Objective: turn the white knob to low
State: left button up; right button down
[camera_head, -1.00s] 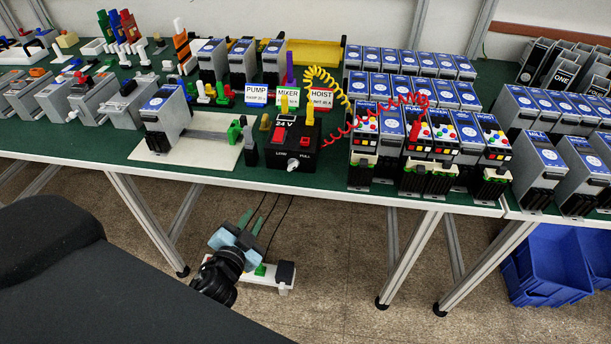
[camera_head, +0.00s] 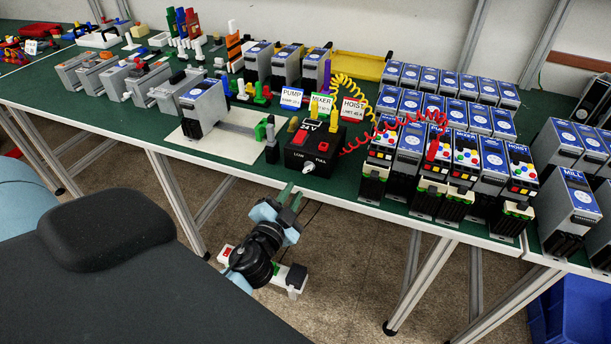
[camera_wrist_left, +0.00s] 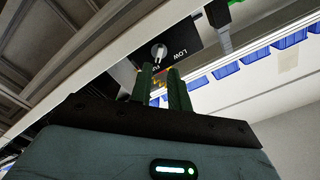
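The white knob (camera_head: 308,168) sits on the front face of the black 24 V box (camera_head: 317,146), between the printed words LOW and FULL. It also shows in the left wrist view (camera_wrist_left: 158,50), just beyond my fingertips. I cannot tell its exact setting. My left gripper (camera_head: 291,194) is below and in front of the box, near the table's front edge, apart from the knob. In the left wrist view its two green fingers (camera_wrist_left: 160,72) stand apart with an empty gap between them. My right gripper is not in view.
The green-topped table (camera_head: 345,195) has a white front edge above my left gripper. Red and yellow coiled cords (camera_head: 388,133) run from the box to the grey modules on its right. A grey module (camera_head: 203,107) stands on a white board to its left. A power strip (camera_head: 291,279) lies on the floor.

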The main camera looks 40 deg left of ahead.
aim_at(305, 172)
pick_arm(q)
jog(key=shift+p+x, duration=0.35)
jog(key=shift+x, duration=3.5)
jog(key=shift+d, duration=0.1)
jog(key=shift+c, duration=0.2)
grip_shut()
